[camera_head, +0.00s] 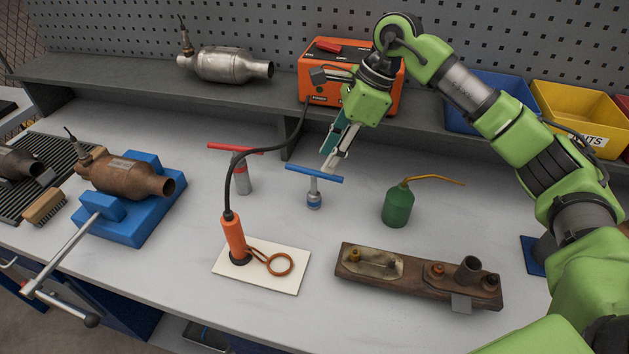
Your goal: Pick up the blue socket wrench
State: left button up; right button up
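The blue socket wrench (314,174) stands upright on the grey bench near the middle, its blue bar handle level on top and its metal socket end down. My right gripper (329,160) reaches down from the upper right, its fingertips just behind and above the handle's right half. Its two fingers look apart with nothing between them. Whether a fingertip touches the handle I cannot tell. A similar red-handled wrench (240,172) stands to the left. My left gripper is not in view.
An orange tool with a black cable on a white plate (290,282) stands in front, left of the wrench. A green oil can (397,206) is to the right, a rusty manifold (420,276) at front right. An orange box (318,62) sits on the shelf behind.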

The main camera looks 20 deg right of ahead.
aim_at(317, 174)
jog(key=x, duration=0.3)
jog(key=shift+a+f, duration=0.15)
jog(key=shift+f, duration=0.05)
jog(key=shift+w+a+f+p, duration=0.15)
jog(key=shift+f+p, duration=0.35)
jog(key=shift+p, duration=0.15)
jog(key=x, duration=0.1)
jog(key=p+x, duration=0.1)
jog(key=x, duration=0.1)
jog(key=shift+w+a+f, duration=0.15)
jog(key=shift+w+f, duration=0.1)
jog(key=shift+w+a+f+p, duration=0.1)
jog(key=shift+f+p, duration=0.2)
jog(key=shift+f, duration=0.1)
jog(key=shift+r, duration=0.1)
grip_shut()
